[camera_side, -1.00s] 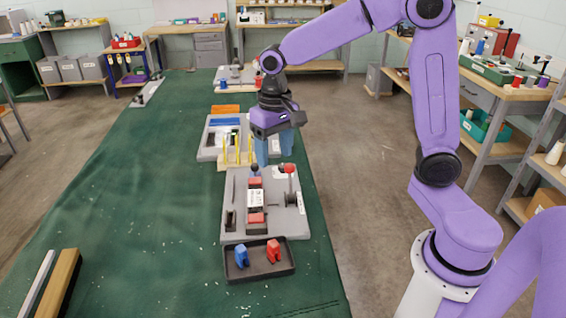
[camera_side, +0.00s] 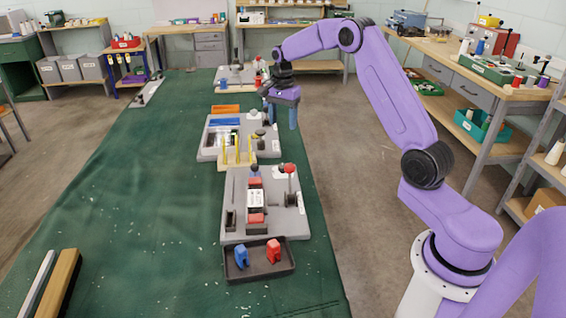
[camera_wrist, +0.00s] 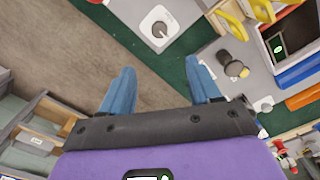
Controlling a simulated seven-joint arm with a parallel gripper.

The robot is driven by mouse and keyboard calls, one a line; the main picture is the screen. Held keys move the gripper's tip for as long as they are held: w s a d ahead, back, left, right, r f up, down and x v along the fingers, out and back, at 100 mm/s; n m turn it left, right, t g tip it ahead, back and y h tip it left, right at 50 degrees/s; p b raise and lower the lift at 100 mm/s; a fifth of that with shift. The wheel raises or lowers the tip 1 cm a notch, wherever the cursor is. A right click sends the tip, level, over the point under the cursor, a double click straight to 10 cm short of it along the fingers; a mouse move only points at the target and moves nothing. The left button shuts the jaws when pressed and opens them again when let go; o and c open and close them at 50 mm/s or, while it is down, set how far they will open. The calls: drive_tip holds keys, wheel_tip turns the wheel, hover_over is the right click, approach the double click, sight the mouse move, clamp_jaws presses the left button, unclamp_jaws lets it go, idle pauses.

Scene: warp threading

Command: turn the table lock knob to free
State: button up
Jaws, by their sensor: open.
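My gripper (camera_side: 282,118) is open and empty, its blue fingers pointing down above the right edge of the middle grey fixture plate (camera_side: 208,149). In the wrist view, the gap between the fingers (camera_wrist: 160,72) shows bare floor and the green cloth edge. A dark knob with a yellowish end (camera_wrist: 232,65) stands on the middle plate, right of the fingers; it looks small in the side view (camera_side: 259,133). A grey round dial with a small lever (camera_wrist: 160,28) sits on a white square on another plate, ahead of the fingers. I cannot tell which one is the table lock knob.
Yellow posts (camera_side: 237,153), a blue bar (camera_side: 224,123) and an orange block (camera_side: 226,109) are near the middle plate. The near plate (camera_side: 292,222) carries a red-balled lever (camera_side: 289,169). A black tray (camera_side: 260,274) holds blue and red pieces. Floor lies right of the table.

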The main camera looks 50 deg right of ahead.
sight(283, 166)
wheel_tip(283, 166, down, 16)
drive_tip(key=shift+f, duration=0.2)
idle(0.4)
drive_tip(key=c, duration=1)
